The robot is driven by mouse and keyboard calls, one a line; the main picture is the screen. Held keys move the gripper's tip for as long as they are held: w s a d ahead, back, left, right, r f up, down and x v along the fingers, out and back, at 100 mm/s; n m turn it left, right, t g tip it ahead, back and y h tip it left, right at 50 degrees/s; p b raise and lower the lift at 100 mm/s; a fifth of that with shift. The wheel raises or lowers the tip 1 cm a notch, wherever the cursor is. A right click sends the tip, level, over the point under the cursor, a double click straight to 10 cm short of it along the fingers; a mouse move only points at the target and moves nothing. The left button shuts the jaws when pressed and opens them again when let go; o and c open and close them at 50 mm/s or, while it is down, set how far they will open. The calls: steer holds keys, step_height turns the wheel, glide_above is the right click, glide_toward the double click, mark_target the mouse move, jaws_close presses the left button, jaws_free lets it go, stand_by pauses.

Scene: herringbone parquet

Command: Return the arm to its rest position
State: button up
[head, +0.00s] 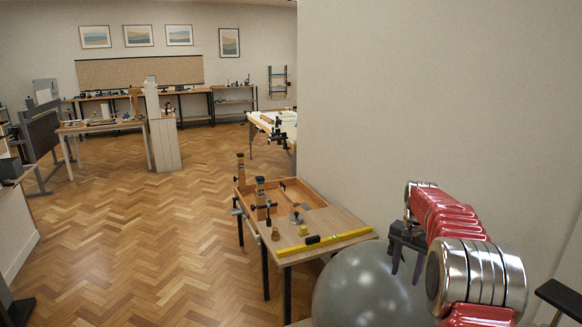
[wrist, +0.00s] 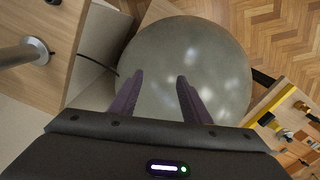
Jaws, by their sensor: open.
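My red and silver arm reaches out from the right side of the head view. My gripper (head: 407,262) is at its far end, pointing down over a large grey ball (head: 358,288). In the wrist view my gripper (wrist: 158,88) has its two dark purple fingers spread apart with nothing between them. The grey ball (wrist: 215,60) lies beyond the fingertips. I cannot tell how wide the gap to the ball is.
A small wooden workbench (head: 352,222) with a yellow level (head: 325,242) and several tools stands left of the ball. A plain wall (head: 440,90) rises behind my arm. Open parquet floor (head: 130,235) lies to the left.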

steer(key=s+a+r+n+t, duration=0.2)
steer(key=s+a, duration=0.4)
steer(key=s, duration=0.7)
steer(key=s+a+r+n+t, duration=0.1)
steer(key=s+a+r+n, duration=0.3)
steer(key=s, duration=0.9)
steer(key=s+a+r+n+t, duration=0.2)
steer(key=s+a+r, duration=0.4)
steer(key=s, duration=0.8)
steer(key=shift+a+n+t, duration=0.3)
steer(key=shift+a+n, duration=0.2)
steer(key=shift+a, duration=0.75)
